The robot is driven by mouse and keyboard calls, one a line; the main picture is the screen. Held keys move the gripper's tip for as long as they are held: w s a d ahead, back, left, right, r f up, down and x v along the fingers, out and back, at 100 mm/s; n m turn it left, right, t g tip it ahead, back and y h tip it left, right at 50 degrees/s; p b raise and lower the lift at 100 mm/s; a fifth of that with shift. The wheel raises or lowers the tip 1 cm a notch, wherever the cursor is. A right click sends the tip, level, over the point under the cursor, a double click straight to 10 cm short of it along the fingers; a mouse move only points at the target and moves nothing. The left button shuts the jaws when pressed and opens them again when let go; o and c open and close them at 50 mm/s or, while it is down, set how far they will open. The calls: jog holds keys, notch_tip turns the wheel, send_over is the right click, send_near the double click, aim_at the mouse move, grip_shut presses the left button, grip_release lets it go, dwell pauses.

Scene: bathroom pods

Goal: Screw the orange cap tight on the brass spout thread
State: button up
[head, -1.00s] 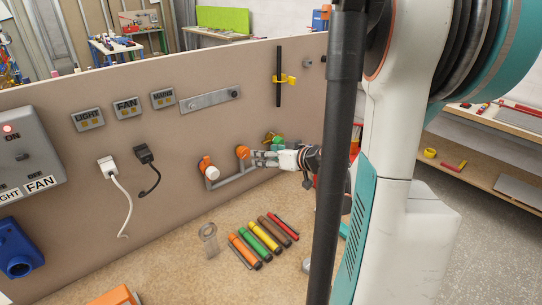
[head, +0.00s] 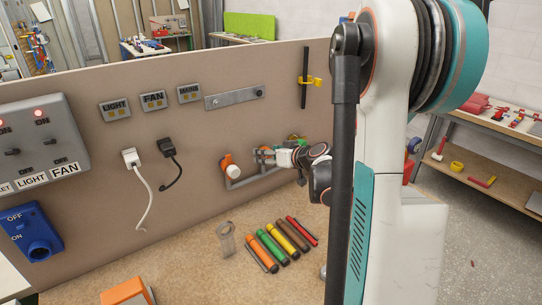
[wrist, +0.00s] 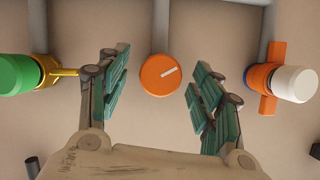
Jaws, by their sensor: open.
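The round orange cap (wrist: 158,76) with a white line on its face is in the middle of the wrist view, facing the camera, at the end of a grey pipe. Any brass spout thread behind it is hidden. My gripper (wrist: 158,84) is open, one teal-padded finger left of the cap and one right, with gaps on both sides. In the head view my gripper (head: 279,156) is at the panel by the pipes, and its fingers largely cover the cap. I cannot tell how tightly the cap sits.
In the wrist view a brass fitting (wrist: 66,72) with a green end (wrist: 18,74) is left of the fingers, and an orange fitting (wrist: 262,80) with a white end is at right. Colored tubes (head: 271,248) and a tape roll (head: 226,240) lie on the bench.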

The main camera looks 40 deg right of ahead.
jog(key=shift+c, duration=0.3)
jog(key=c, duration=1.1)
jog(key=shift+d+m+y+b, duration=0.1)
jog(key=shift+m+y+b, duration=0.7)
jog(key=shift+m, duration=0.4)
jog(key=shift+c, duration=0.2)
jog(key=shift+d+f+m+t+y+b, duration=0.1)
jog(key=shift+m+t+y+b, duration=0.3)
jog(key=shift+m+y+b, duration=0.6)
